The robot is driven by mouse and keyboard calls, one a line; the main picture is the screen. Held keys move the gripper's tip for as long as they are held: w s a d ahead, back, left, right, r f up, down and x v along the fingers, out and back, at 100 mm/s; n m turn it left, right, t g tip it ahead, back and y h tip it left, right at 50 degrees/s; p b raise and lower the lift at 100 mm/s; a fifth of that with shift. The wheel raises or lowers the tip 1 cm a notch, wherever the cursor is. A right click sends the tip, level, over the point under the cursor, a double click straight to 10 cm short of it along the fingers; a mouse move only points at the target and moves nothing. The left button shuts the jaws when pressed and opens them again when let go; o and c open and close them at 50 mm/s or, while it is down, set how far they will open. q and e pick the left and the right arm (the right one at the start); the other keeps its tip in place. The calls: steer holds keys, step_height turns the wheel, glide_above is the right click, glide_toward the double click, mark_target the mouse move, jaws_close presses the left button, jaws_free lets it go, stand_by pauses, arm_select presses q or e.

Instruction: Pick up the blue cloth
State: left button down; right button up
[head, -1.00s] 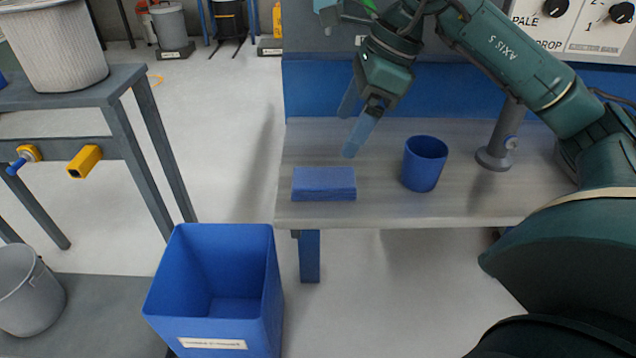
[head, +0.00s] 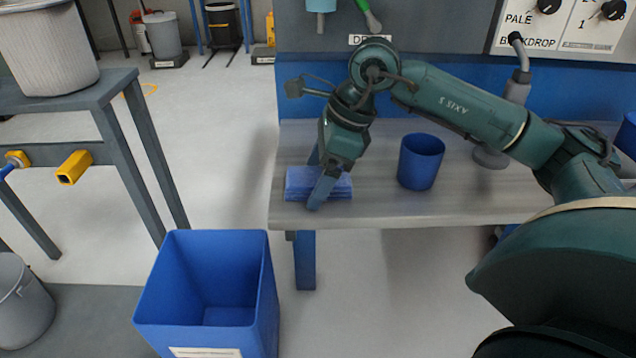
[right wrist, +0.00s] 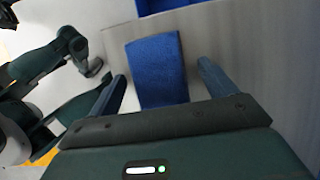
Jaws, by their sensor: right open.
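The blue cloth (head: 298,184) is a folded rectangular stack lying flat near the front left corner of the grey bench. My right gripper (head: 314,182) is right over it, pointing down, and its fingers hide part of the cloth in the head view. In the right wrist view the cloth (right wrist: 158,72) lies between the two spread fingers of the right gripper (right wrist: 160,82), with a gap on each side. The gripper is open and holds nothing. My left gripper does not show in the head view.
A blue cup (head: 421,162) stands on the bench (head: 400,208), right of the cloth. An open blue bin (head: 262,300) stands on the floor below the bench's left front corner. A grey table (head: 120,85) is at left.

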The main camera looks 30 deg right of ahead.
mark_target(318, 175)
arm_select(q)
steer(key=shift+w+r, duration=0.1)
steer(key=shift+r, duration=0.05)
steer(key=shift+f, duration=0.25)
arm_select(e)
steer(key=shift+f, duration=0.2)
steer(key=shift+c, duration=0.4)
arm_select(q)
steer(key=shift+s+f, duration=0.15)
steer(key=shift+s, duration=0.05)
arm_select(e)
steer(key=c, duration=1)
